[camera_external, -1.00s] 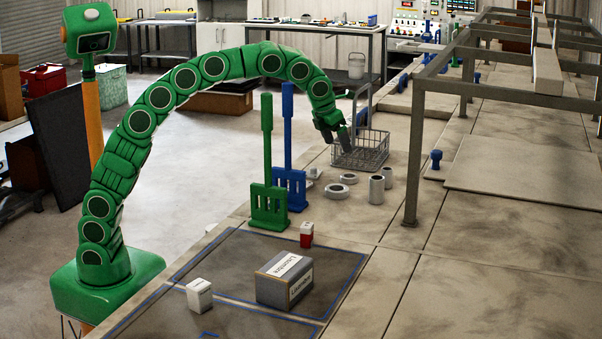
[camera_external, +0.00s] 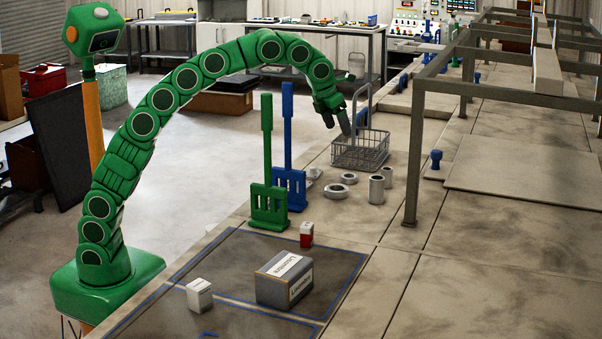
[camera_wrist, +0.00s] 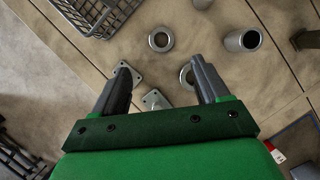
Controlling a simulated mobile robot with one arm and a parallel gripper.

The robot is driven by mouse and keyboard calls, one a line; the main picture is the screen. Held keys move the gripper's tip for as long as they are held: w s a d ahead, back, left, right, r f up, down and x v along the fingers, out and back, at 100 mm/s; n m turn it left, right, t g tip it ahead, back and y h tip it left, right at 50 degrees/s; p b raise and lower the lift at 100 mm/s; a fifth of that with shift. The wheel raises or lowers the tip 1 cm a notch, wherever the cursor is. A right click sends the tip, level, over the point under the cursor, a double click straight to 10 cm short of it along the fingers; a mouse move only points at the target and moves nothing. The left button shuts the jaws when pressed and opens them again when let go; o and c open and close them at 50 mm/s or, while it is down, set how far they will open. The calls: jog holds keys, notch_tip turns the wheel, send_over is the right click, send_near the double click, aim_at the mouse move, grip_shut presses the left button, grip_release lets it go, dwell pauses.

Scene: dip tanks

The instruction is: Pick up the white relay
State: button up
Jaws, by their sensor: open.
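A small white box, apparently the white relay (camera_external: 199,295), stands on the dark mat (camera_external: 235,262) near the front left. It does not show in the wrist view. My gripper (camera_external: 345,124) is far from it, up at the back beside the wire basket. In the wrist view my gripper (camera_wrist: 160,82) has its two fingers spread apart, with nothing held between them.
Green (camera_external: 269,204) and blue (camera_external: 294,187) upright racks stand behind. Metal rings (camera_wrist: 161,39), a cylinder (camera_wrist: 243,40) and the wire basket (camera_external: 361,150) lie near my gripper.

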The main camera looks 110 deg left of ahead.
jog(key=w+d+r+n+h, duration=0.1)
jog(key=w+d+n, duration=0.25)
jog(key=d, duration=0.65)
jog(key=w+d+n+h, duration=0.15)
jog(key=w+d, duration=0.35)
jog(key=d, duration=0.5)
jog(key=n+g+h, duration=0.1)
jog(key=n+g, duration=0.2)
jog(key=n, duration=1.4)
send_over(198, 284)
jog(key=f, duration=0.8)
jog(key=shift+a, duration=0.25)
jog(key=shift+d+f, duration=0.2)
jog(key=shift+f, duration=4.2)
jog(key=c, duration=1.1)
